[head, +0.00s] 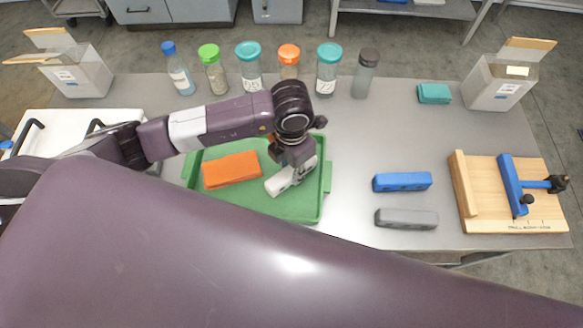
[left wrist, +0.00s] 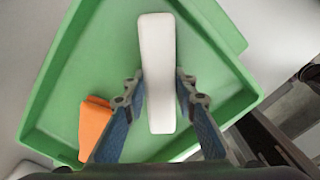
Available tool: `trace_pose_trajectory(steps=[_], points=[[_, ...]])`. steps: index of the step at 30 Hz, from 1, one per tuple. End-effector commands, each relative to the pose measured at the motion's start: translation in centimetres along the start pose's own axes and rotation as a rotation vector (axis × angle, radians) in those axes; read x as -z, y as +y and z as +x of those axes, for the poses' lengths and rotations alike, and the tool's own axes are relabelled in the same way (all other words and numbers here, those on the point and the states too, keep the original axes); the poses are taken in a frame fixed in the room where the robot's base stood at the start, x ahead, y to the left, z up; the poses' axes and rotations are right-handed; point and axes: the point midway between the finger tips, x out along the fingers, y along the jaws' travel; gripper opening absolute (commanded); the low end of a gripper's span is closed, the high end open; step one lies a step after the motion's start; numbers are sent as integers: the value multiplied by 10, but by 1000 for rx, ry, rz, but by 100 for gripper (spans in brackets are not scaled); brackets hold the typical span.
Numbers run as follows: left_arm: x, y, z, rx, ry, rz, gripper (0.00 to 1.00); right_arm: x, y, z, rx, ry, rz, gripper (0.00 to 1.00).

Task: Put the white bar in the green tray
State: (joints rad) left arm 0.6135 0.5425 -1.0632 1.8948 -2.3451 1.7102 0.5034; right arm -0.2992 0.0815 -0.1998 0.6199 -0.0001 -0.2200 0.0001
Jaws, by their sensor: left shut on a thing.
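The white bar (head: 281,181) is at the right part of the green tray (head: 296,212) in the head view. My left gripper (head: 294,172) is shut on it. In the left wrist view the white bar (left wrist: 157,75) stands between the two fingers of my left gripper (left wrist: 158,92), with the floor of the green tray (left wrist: 95,60) behind it. I cannot tell whether the bar touches the tray floor. An orange block (head: 231,169) lies in the left part of the tray, and it also shows in the left wrist view (left wrist: 93,125). My right gripper is not in view.
A blue bar (head: 402,181) and a grey bar (head: 406,218) lie right of the tray. A wooden fixture with a blue clamp (head: 512,188) is farther right. Several lidded jars (head: 250,68) stand behind the tray. A teal block (head: 433,93) and open boxes (head: 498,82) are at the back.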

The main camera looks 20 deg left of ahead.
Motion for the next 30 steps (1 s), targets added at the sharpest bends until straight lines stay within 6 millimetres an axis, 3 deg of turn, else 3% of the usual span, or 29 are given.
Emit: trace_pose_trajectory(steps=[3,4,8,20,23,30], points=[[0,0,4,0,-1,0,0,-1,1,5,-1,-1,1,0],[0,0,3,0,0,0,28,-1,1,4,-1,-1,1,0],[0,0,2,0,0,0,42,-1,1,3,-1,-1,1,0],[-1,0,-4,0,-2,0,43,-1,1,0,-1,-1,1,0],[-2,0,-18,-1,-6,2,43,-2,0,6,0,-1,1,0],[-2,0,-70,-1,-8,2,43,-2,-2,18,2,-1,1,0]])
